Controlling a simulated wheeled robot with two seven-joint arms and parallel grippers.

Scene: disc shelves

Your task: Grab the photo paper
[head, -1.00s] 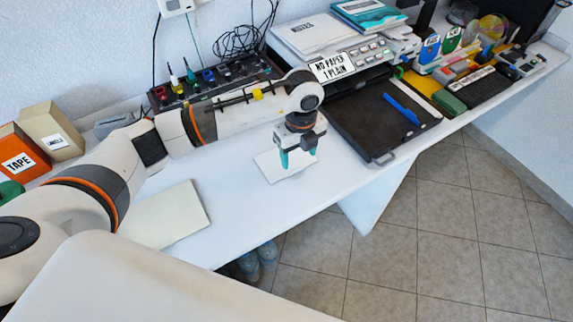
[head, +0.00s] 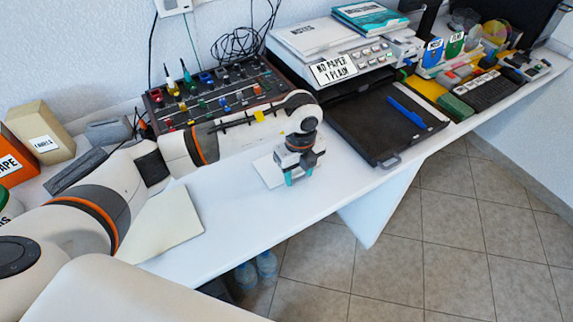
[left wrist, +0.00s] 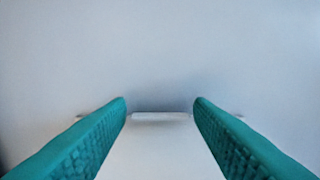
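A small white sheet, likely the photo paper (head: 267,171), lies on the white table in the head view. My left gripper (head: 299,178) is low over the sheet's right side and hides part of it. In the left wrist view its two teal fingers (left wrist: 160,108) are spread apart, with a pale flat surface (left wrist: 160,155) between them and a short white bar (left wrist: 160,117) across its far end. I cannot tell whether the fingers touch the sheet. My right gripper is not in view.
A larger cream sheet (head: 165,225) lies near the table's front edge. A printer with an open black tray (head: 375,135) holding a blue pen (head: 406,111) stands to the right. A panel of coloured knobs (head: 210,95) is behind my left arm. Boxes (head: 40,133) stand at the left.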

